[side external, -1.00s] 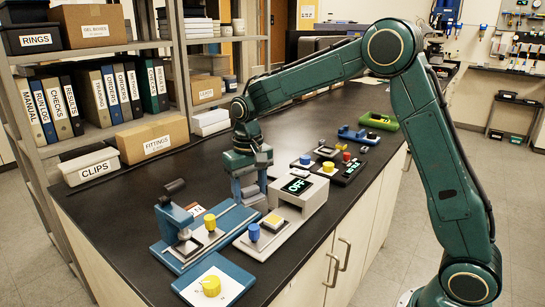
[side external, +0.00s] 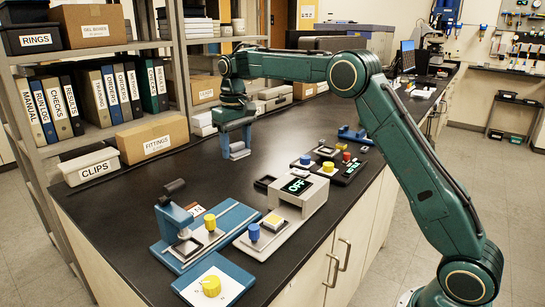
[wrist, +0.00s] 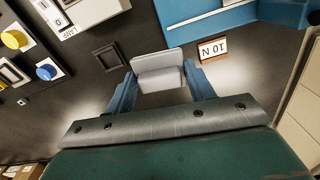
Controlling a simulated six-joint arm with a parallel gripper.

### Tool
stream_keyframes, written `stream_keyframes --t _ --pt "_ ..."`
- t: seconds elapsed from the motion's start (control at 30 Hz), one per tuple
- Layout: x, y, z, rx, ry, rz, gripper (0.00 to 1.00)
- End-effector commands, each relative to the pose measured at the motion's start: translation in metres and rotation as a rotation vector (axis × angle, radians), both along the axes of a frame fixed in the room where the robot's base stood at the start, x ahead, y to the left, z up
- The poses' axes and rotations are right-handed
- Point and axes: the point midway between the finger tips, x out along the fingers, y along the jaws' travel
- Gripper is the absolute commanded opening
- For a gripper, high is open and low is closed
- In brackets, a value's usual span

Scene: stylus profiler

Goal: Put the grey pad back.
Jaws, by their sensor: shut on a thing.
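The grey pad (side external: 239,152) is between the blue fingers of my gripper (side external: 237,148), which is shut on it. The pad hangs clear above the dark bench, toward the shelf side. In the wrist view, the pad (wrist: 160,72) sits between both fingertips of my gripper (wrist: 160,82) and appears as a light grey block with a raised back plate. A small dark square frame (side external: 265,182) lies on the bench beside the grey OFF unit. It also shows in the wrist view (wrist: 108,57), apart from the pad, and looks empty.
The grey OFF unit (side external: 300,193) has blue and yellow knobs on its base. The bench below my gripper is clear.

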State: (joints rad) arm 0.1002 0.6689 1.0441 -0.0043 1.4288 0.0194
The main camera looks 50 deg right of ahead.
Motion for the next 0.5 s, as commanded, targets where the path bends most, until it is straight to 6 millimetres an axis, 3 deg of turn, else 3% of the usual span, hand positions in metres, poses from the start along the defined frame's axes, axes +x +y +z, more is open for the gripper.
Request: stream_keyframes --t 0.5 --pt "0.023 -0.035 0.037 -0.001 -0.001 0.101 0.12"
